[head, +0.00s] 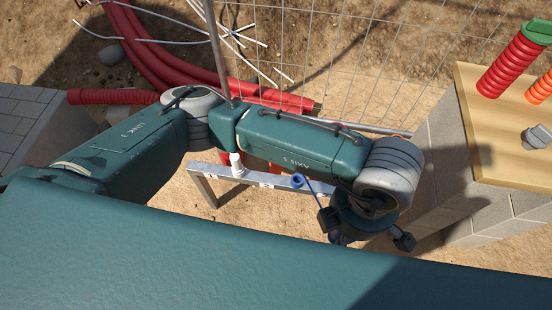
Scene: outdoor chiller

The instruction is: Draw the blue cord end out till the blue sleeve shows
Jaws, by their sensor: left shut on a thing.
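A blue cord (312,192) runs a short way between a round blue piece (297,181) on the grey metal rail (265,180) and my left gripper (327,218). I cannot tell whether the round blue piece is the sleeve. My left gripper is shut on the cord end, just right of and below the round blue piece. Its dark fingers are small in view, and its own wrist and my body hide part of it. My right gripper is not in view.
A white fitting (236,163) stands on the rail to the left. A wire mesh (350,50) and red pipes (160,60) lie behind. At right, a wooden board (490,150) on block masonry (435,165) bears red and orange corrugated pipes (513,65).

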